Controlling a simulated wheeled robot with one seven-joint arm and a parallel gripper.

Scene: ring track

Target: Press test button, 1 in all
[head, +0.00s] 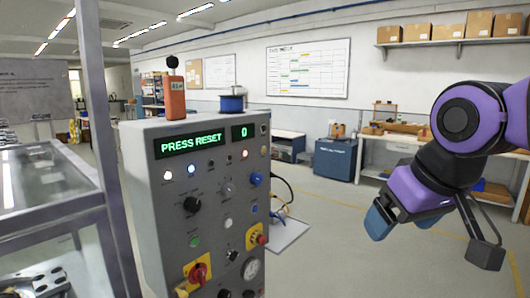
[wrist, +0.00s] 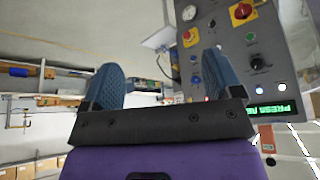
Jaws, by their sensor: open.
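A grey control panel (head: 150,235) stands left of centre in the head view. Its green display (head: 192,144) reads PRESS RESET, and a smaller display (head: 243,132) shows 0. The small labels are unreadable, so I cannot tell which is the test button. My gripper (head: 384,220) is right of the panel, apart from it. In the wrist view its blue fingers (wrist: 162,78) are spread and empty.
A red-and-yellow rotary switch (head: 197,273) and a red mushroom button (head: 261,240) sit low on the panel. An orange device (head: 176,97) and a blue spool (head: 231,103) stand on top. A metal-framed cabinet (head: 45,200) is close on the left. The floor right of the panel is mostly clear.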

